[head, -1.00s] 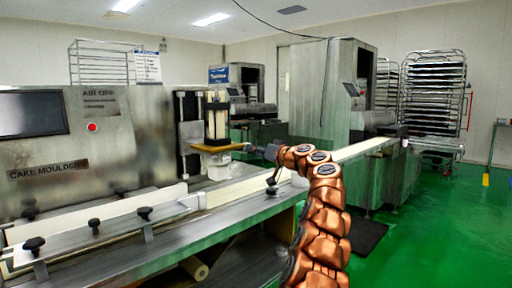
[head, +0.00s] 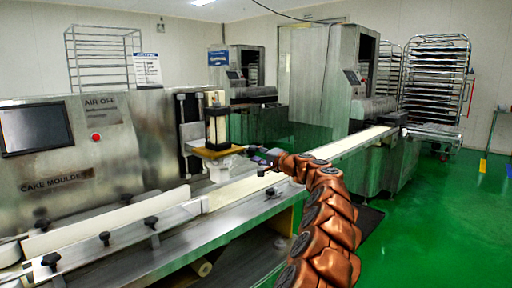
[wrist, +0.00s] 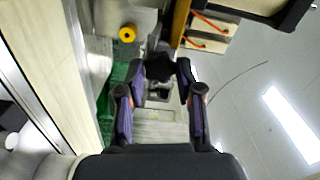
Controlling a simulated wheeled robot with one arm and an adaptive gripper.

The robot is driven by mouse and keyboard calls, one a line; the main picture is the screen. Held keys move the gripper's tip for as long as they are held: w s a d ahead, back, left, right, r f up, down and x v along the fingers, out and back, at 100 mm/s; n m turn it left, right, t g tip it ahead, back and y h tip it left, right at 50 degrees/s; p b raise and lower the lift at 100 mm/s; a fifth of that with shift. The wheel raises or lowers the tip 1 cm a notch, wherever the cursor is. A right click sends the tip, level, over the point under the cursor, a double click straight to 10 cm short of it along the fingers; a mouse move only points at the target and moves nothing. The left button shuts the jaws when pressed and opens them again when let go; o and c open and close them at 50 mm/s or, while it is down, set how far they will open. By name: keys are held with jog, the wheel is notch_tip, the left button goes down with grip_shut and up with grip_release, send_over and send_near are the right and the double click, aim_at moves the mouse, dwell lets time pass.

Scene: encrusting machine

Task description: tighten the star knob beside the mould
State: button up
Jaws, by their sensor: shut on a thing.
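The dark star knob (wrist: 160,66) shows in the wrist view between the fingertips of my gripper (wrist: 161,72). The gripper is shut on it, one finger on each side. In the head view my gripper (head: 262,156) is small and reaches in just right of the mould (head: 217,126). The knob cannot be made out there. The mould stands above a yellow-brown plate (head: 216,153) at the machine's upright slide. In the wrist view a yellow edge (wrist: 180,22) runs close beside the knob.
A pale conveyor belt (head: 245,188) runs below the gripper. Several black knobs, one of them at the front left (head: 51,260), stand along the near rail. The machine's screen panel (head: 35,128) is at left. Green floor (head: 430,225) is open at right.

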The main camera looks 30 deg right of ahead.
jog(key=shift+m+p, duration=3.8)
jog(key=shift+m, duration=0.5)
jog(key=shift+f, duration=0.1)
jog(key=o, duration=1.2)
jog(key=shift+c, duration=0.2)
jog(key=shift+v, duration=0.9)
jog(key=v, duration=1)
